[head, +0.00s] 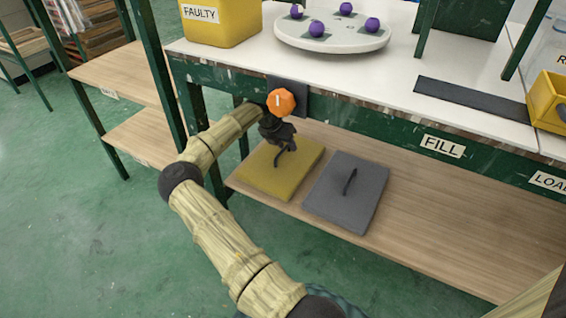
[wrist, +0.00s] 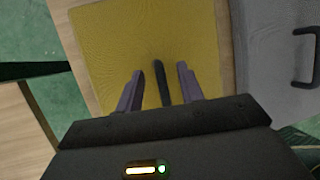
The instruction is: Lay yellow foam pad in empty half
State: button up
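The yellow foam pad (head: 268,178) lies flat on the wooden lower shelf, with a dark loop handle (head: 281,157) on top. In the wrist view the yellow foam pad (wrist: 150,40) fills the middle and its handle (wrist: 160,80) stands between my fingers. My gripper (head: 284,146) is over the pad. In the wrist view my gripper (wrist: 160,88) is open, one finger on each side of the handle with gaps. No empty half of a container can be made out in these frames.
A grey pad (head: 346,192) with a handle lies right of the yellow one. The tabletop above carries a yellow FAULTY bin (head: 222,22), a round white turntable (head: 333,36) with purple balls and a yellow bin (head: 550,100). An orange knob (head: 281,102) sits on the table's front edge.

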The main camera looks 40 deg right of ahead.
grip_shut()
jog(key=shift+r, duration=0.1)
dwell(0.3)
jog(key=shift+r+p, duration=0.95)
jog(key=shift+p, duration=0.05)
notch_tip(320, 180, up, 2)
jog(key=shift+p, duration=0.85)
jog(key=s+a+p, duration=0.3)
jog(key=a, duration=0.5)
jog(key=s+a+p, duration=0.3)
jog(key=s+a, duration=0.1)
jog(key=a, duration=0.4)
jog(key=shift+a+f+p, duration=0.3)
jog(key=shift+a+p, duration=0.05)
jog(key=shift+p, duration=0.05)
